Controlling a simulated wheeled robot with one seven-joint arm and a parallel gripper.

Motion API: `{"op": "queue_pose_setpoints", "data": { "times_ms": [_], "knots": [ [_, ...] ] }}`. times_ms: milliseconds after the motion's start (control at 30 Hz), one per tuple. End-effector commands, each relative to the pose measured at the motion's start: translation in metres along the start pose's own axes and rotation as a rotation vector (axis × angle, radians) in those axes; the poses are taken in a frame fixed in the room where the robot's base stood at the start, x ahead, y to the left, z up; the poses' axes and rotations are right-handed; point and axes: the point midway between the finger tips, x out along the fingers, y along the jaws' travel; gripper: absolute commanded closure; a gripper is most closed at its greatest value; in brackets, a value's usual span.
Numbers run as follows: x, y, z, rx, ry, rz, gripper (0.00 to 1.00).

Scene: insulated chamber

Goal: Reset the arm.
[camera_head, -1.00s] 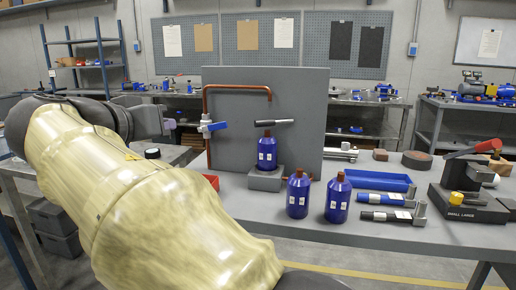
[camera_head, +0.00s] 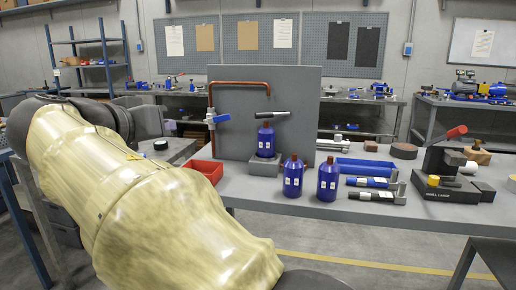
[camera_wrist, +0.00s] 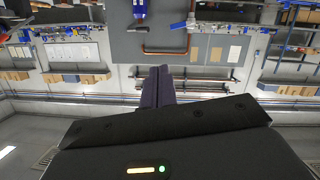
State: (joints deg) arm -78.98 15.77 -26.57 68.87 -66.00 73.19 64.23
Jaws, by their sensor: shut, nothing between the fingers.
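My arm, in a pale yellow cover, fills the left of the head view and runs from the bottom middle up to the left. My gripper shows in the wrist view (camera_wrist: 157,86). Its two dark fingers are together with nothing between them, and they point into open air. The wrist picture is upside down, with wall boards and shelves beyond the fingers. In the head view I cannot make out the fingers. The arm is left of the grey workbench (camera_head: 400,208) and appears apart from the things on it.
The bench holds a grey panel with a copper pipe (camera_head: 238,84), several blue bottles (camera_head: 327,180), a red bin (camera_head: 206,170), a blue tray (camera_head: 365,167) and a black fixture (camera_head: 450,190). A blue shelf rack (camera_head: 85,65) stands at the back left. Floor shows in front.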

Motion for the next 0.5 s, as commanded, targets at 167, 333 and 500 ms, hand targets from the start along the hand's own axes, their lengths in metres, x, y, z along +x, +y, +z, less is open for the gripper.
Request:
{"op": "queue_pose_setpoints", "data": {
  "times_ms": [167,333,500],
  "knots": [
    [0.023,0.004,0.020,-0.052,-0.058,-0.004,1.00],
    [0.047,0.009,0.043,-0.107,-0.124,-0.014,1.00],
    [0.076,0.018,0.076,-0.172,-0.214,-0.034,1.00]
  ]
}}
